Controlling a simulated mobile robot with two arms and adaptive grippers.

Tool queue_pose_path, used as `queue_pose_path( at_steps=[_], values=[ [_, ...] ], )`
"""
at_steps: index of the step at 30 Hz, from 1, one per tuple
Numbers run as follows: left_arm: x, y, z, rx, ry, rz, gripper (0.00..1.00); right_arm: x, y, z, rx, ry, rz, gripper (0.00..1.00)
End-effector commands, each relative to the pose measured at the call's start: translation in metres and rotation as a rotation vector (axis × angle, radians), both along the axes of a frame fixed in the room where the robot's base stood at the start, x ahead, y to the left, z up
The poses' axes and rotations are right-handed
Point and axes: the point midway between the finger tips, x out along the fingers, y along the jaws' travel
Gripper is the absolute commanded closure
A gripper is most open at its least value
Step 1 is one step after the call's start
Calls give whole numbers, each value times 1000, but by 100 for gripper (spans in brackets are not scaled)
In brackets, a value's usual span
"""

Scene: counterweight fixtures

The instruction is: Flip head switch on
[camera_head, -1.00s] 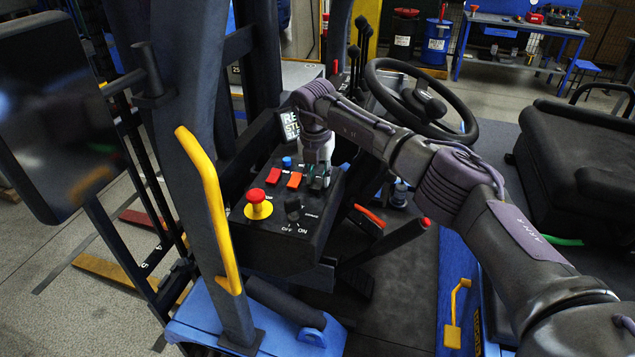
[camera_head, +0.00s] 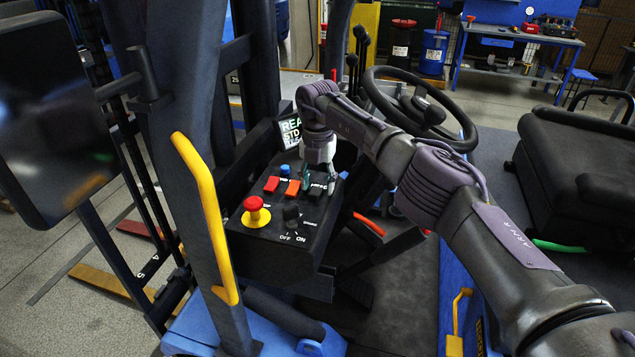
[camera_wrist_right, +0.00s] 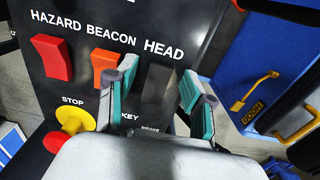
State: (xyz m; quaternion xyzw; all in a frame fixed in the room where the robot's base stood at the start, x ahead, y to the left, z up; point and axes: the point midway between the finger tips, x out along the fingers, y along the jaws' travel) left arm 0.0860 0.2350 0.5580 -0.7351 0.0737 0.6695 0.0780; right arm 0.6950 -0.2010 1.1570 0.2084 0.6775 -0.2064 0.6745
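The head switch (camera_wrist_right: 157,84) is a black rocker under the word HEAD in the right wrist view. In the head view it is a dark block (camera_head: 317,193) at the right of the switch row on the black control panel (camera_head: 262,238). My right gripper (camera_head: 318,184) points down at it. In the wrist view the teal-padded fingers of this gripper (camera_wrist_right: 160,96) stand apart, one on each side of the switch, with nothing held. I cannot tell whether a finger touches it. The gripper body hides the lower panel. My left gripper is not in view.
The orange beacon switch (camera_wrist_right: 105,66) sits close beside the left finger, with the red hazard switch (camera_wrist_right: 52,57) farther left. The red stop button (camera_head: 253,203) and a black key knob (camera_head: 291,213) are lower on the panel. The steering wheel (camera_head: 455,125) stands behind my arm.

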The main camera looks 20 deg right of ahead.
Motion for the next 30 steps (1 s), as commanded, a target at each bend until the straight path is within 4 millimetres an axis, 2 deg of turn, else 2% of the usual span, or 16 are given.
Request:
queue_pose_path(
  at_steps=[5, 8, 11, 22, 26, 30],
  values=[
    [-2, 3, 0, 4, 2, -1, 60, 0, 0, 0, -1, 1, 1, 48],
    [-2, 3, 0, 4, 2, 0, 60, 0, 0, 7, -1, -1, 1, 48],
    [-2, 2, 0, 3, 3, 0, 60, 1, 0, 22, -1, -3, 0, 48],
    [-1, 1, 0, 0, 2, 0, 60, 1, 0, 97, 0, -2, -1, 48],
    [-1, 1, 0, 0, 2, 0, 60, 1, 0, 112, -1, -1, -1, 48],
    [-1, 0, 0, 0, 1, 0, 60, 1, -1, 119, -1, 1, 0, 48]
  ],
)
